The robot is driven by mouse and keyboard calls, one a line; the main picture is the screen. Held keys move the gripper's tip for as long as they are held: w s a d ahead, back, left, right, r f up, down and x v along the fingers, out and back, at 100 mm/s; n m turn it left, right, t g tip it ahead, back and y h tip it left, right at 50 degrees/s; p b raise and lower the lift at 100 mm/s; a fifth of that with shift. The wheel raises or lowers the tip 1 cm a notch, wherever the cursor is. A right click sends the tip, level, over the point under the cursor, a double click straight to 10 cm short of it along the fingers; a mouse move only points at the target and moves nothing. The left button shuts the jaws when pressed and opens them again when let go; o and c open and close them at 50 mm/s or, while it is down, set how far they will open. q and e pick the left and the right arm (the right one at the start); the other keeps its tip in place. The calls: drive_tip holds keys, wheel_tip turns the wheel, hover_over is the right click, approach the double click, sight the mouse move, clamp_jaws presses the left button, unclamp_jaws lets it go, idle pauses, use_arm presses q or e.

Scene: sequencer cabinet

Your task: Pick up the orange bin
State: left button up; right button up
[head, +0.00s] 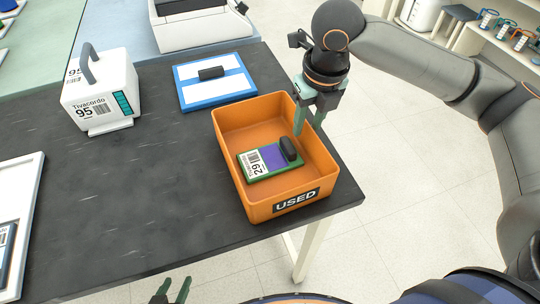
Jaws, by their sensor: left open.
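The orange bin (228,120) stands upright on the dark table, near its right edge, with a "USED" label on its front wall. Inside lies a green cartridge (257,173) with a white and purple label and a black handle. My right gripper (309,125) points down at the bin's right wall, one finger on the inner side and one on the outer. Whether its fingers press on the wall cannot be told. My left gripper (172,293) is open and empty at the bottom edge, in front of the table and apart from the bin.
A white tray (28,190) is at the left. The tabletop left of the bin is clear.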

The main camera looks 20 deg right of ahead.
wheel_tip(320, 180, down, 4)
drive_tip(key=shift+w+d+f, duration=0.1)
clamp_jaws()
idle(0.4)
idle(1.1)
